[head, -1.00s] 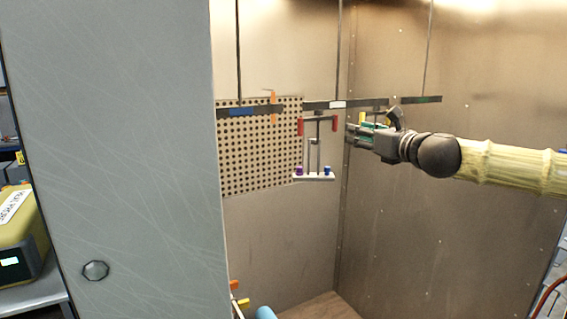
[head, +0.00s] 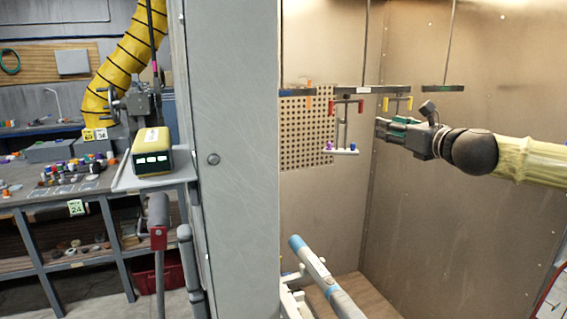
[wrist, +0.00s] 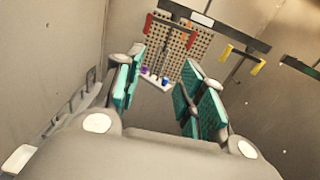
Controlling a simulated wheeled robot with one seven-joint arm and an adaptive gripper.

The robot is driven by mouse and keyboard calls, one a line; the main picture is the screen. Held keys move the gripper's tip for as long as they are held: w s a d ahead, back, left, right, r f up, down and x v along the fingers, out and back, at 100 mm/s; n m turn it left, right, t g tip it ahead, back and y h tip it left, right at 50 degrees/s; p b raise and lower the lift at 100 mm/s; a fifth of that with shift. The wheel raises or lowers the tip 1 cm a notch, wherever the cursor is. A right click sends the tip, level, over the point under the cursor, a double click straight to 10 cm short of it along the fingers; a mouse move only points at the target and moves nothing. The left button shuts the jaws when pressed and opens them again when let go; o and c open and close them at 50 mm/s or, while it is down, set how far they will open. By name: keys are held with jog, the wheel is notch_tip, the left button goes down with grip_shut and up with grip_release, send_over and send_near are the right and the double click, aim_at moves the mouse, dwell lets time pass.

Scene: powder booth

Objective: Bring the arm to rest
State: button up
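My gripper (head: 392,128) is at the right of the head view, raised inside the metal booth, with my yellow-sleeved arm reaching in from the right edge. In the wrist view its two teal-padded fingers (wrist: 160,92) stand apart with nothing between them. Beyond the fingers hangs a rack with red-tipped hooks (head: 346,106) and a small white shelf (head: 342,152) carrying a purple and a blue piece. The gripper looks apart from the rack.
A perforated panel (head: 306,132) is on the booth's back wall. Yellow hooks (head: 397,104) hang just above my gripper. A grey door panel (head: 232,200) borders the booth at left. A blue-and-grey tube (head: 318,268) stands low in front. A workbench (head: 60,210) is further left.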

jog(key=a+f+n+g, duration=0.2)
jog(key=a+f+n, duration=0.15)
jog(key=f, duration=0.65)
jog(key=a+f+n+g, duration=0.2)
jog(key=a+f, duration=0.2)
jog(key=f, duration=0.7)
jog(key=s+a+f+n+g+h, duration=0.1)
jog(key=s+a+f+n, duration=0.15)
jog(key=f, duration=0.65)
jog(key=s+a+f+n+g, duration=0.2)
jog(key=s+f, duration=0.2)
jog(key=f, duration=0.4)
jog(key=s+a+f+n+g+h, duration=0.1)
jog(key=s+a+f+n, duration=0.15)
jog(key=f, duration=0.65)
jog(key=s+d+f+n+g+h, duration=0.25)
jog(key=s+f+n+g, duration=0.45)
jog(key=s+f, duration=1.3)
jog(key=s+d+f+n, duration=0.2)
jog(key=s+n, duration=0.1)
jog(key=s, duration=0.4)
jog(key=s+d+f+n+g+h, duration=0.1)
jog(key=s+d+f+n, duration=0.2)
jog(key=s, duration=0.3)
jog(key=s+d+f+n+h, duration=0.1)
jog(key=s+d+f+n, duration=0.1)
jog(key=s+n, duration=0.3)
jog(key=s, duration=0.2)
jog(key=shift+s+d+f, duration=0.2)
jog(key=shift+s, duration=0.1)
